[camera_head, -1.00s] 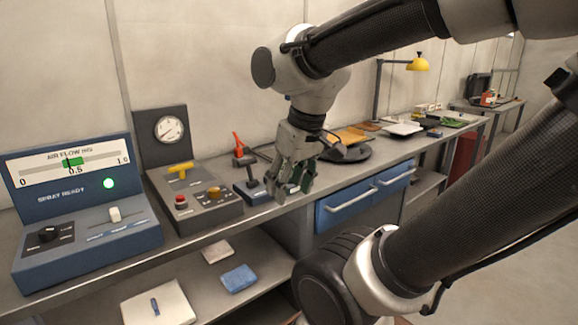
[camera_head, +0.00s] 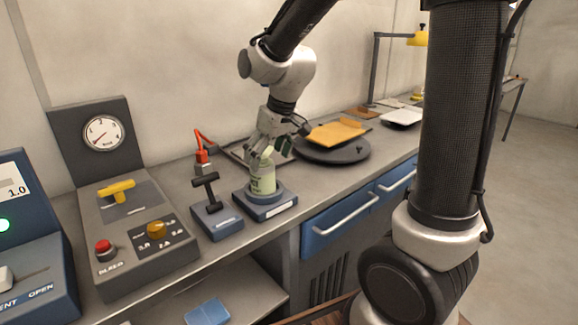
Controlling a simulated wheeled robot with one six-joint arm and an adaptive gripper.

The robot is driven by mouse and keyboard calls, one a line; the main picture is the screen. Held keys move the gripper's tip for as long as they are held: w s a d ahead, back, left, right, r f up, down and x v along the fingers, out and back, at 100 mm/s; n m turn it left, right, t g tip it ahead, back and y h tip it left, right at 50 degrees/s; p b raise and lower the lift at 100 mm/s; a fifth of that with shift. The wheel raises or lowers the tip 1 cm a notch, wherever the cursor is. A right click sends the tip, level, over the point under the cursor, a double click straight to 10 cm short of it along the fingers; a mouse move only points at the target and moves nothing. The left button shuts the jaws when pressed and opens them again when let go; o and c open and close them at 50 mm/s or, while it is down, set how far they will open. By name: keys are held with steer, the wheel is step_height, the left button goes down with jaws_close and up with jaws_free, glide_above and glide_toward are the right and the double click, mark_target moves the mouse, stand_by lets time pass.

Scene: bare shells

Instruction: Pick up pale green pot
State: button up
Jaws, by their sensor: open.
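The pale green pot (camera_head: 262,180) stands upright on a small dark blue base (camera_head: 265,206) with a white label, near the front edge of the bench. A dark marking shows on its side. My gripper (camera_head: 266,150) is open and points down at the pot's top. Its fingers overlap the pot's upper part in the picture. I cannot tell whether they touch it.
Left of the pot is a blue block with a black T-handle (camera_head: 208,190), and behind that a red-handled device (camera_head: 203,150). A dark round turntable (camera_head: 345,153) with an orange sheet (camera_head: 337,131) lies to the right. A control box (camera_head: 140,235) stands further left.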

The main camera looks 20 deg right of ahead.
steer(key=shift+w+d+r+t, duration=0.15)
steer(key=shift+w, duration=0.25)
steer(key=shift+w+d+r+t, duration=0.1)
steer(key=shift+w+r+t, duration=0.05)
steer(key=shift+w, duration=0.2)
steer(key=shift+w+a+f, duration=0.15)
steer(key=shift+n, duration=0.3)
steer(key=x, duration=0.7)
steer(key=shift+w+a, duration=0.15)
steer(key=shift+w, duration=0.05)
